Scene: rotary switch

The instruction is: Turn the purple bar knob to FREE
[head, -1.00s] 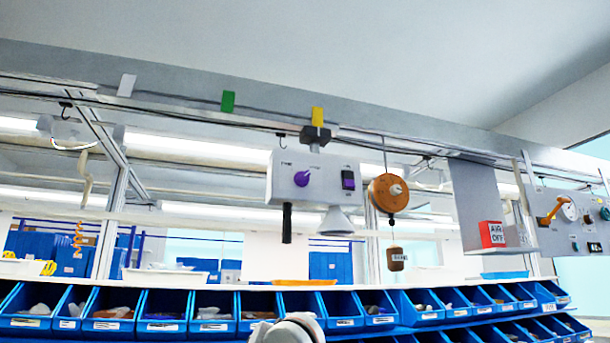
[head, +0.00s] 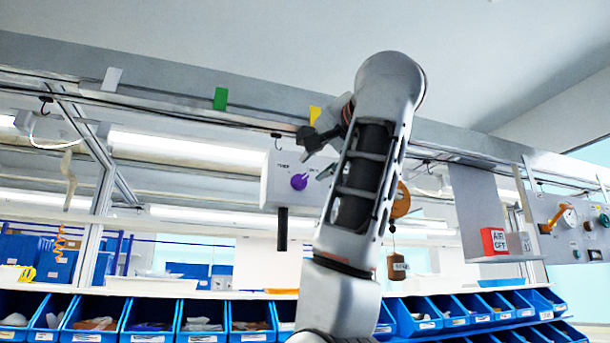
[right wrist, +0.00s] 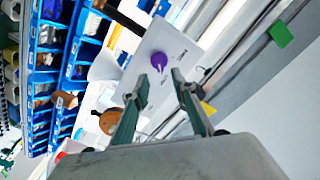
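The purple bar knob (head: 299,181) sits on the front of a light grey box (head: 277,185) hung from the overhead rail. Small lettering above it is too small to read surely. My right gripper (head: 316,158) is open just above and right of the knob in the head view, apart from it. In the right wrist view the knob (right wrist: 158,61) shows beyond and between the two green fingertips (right wrist: 159,86), with nothing gripped. My right arm hides the right part of the box. My left gripper is not in view.
A brown round reel (head: 401,200) with a hanging weight (head: 397,266) is right of my arm. Farther right are a red-labelled box (head: 493,240) and another control panel (head: 570,225). Blue bins (head: 150,318) line the shelf below. A yellow tag (head: 315,115) is on the rail.

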